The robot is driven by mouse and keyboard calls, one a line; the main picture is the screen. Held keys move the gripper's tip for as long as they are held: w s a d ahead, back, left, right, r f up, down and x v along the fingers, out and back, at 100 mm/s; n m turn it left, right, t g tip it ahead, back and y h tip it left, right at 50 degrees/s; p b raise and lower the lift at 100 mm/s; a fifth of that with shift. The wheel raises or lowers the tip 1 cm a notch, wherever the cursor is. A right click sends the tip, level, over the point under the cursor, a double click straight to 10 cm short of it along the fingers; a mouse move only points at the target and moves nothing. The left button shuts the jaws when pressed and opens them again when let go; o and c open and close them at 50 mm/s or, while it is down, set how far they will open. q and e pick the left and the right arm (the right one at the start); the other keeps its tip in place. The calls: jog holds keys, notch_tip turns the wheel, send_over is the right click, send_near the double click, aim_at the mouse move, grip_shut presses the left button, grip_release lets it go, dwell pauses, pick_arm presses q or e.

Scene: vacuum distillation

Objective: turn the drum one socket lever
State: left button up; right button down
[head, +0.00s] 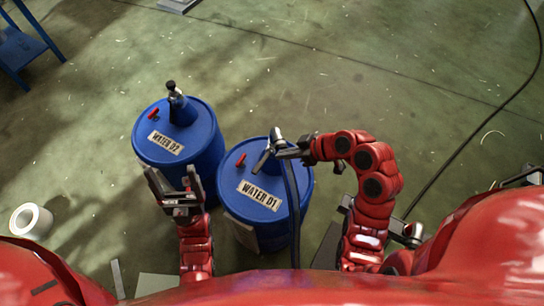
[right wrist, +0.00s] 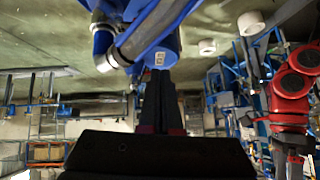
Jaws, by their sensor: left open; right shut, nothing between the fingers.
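Drum one (head: 240,210) is a blue drum labelled WATER D1, standing upright in the head view. A grey metal lever-like part (head: 263,161) shows at its top socket, partly hidden by my right gripper (head: 284,151). That gripper is shut and empty, close beside the lever; I cannot tell whether they touch. My left gripper (head: 173,189) is open and empty, in front of drum two.
Drum two (head: 147,155), labelled WATER D2, stands to the left with a black-topped fitting (head: 173,92). Small red handles (head: 241,160) sit on both lids. A dark hose (head: 293,215) runs down drum one. A white roll (head: 31,220) lies at left.

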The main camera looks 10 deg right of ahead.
aim_at(263, 165)
jog(key=x, duration=0.3)
jog(key=p+x, duration=0.1)
jog(key=x, duration=0.3)
jog(key=d+f+x, duration=0.1)
jog(key=x, duration=0.3)
jog(key=shift+s+a+f+p, duration=0.15)
jog(key=shift+s+f+p, duration=0.05)
jog(key=shift+s+p, duration=0.15)
jog(key=shift+f, duration=0.75)
